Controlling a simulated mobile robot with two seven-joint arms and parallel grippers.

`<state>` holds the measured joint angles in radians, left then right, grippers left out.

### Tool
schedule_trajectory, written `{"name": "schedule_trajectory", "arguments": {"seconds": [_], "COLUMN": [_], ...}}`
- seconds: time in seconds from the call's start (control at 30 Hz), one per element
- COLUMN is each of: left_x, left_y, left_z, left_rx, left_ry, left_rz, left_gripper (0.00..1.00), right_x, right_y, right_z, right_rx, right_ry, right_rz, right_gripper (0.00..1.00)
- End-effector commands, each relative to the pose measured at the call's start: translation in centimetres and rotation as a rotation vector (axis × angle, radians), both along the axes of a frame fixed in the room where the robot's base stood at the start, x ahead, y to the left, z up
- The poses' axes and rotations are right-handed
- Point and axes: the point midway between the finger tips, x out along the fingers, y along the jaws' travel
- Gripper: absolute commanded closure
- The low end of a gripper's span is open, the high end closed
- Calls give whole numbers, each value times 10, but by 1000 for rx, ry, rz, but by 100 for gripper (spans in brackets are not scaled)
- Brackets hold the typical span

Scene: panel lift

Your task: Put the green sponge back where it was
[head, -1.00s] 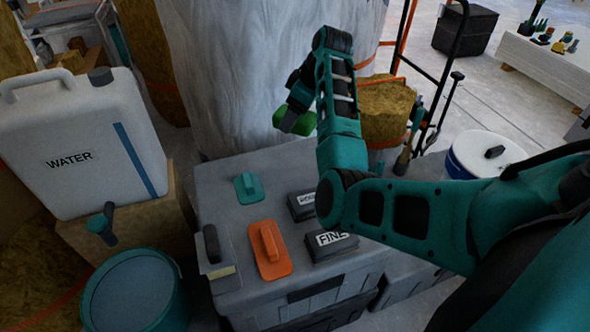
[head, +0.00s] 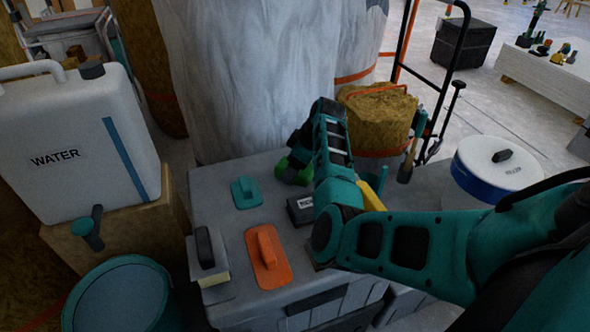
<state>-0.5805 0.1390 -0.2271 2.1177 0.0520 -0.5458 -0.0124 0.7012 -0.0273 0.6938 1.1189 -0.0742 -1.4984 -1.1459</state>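The green sponge (head: 284,171) is at the end of my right arm, low over the back part of the grey box top, to the right of the teal float. My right gripper (head: 296,168) is around it and appears shut on it, though the arm hides most of the fingers. I cannot tell whether the sponge touches the box top. My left gripper is not in view.
The grey box (head: 222,210) also bears a teal float (head: 246,191), an orange float (head: 267,256), a black-handled block (head: 206,250) and a black labelled block (head: 299,209). A yellow thing (head: 376,181) shows behind my arm. A water jug (head: 70,150) and bucket (head: 122,297) stand left.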

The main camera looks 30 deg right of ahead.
Motion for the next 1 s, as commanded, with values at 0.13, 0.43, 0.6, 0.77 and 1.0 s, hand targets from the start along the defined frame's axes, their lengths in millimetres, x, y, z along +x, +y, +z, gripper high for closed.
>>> {"name": "schedule_trajectory", "arguments": {"seconds": [0.13,0.43,0.6,0.77,1.0], "left_x": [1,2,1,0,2], "left_y": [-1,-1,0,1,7], "left_z": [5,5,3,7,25], "left_rx": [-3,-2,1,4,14], "left_ry": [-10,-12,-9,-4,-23], "left_rz": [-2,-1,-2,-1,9], "left_gripper": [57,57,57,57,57], "right_x": [-1,-1,-1,-4,-20], "right_y": [0,0,0,-3,-13], "right_z": [-1,0,0,12,58], "right_rx": [-1,0,0,-2,-3], "right_ry": [4,4,4,4,3], "right_rz": [1,0,0,-1,-2], "right_gripper": [32,7,7,7,7]}}
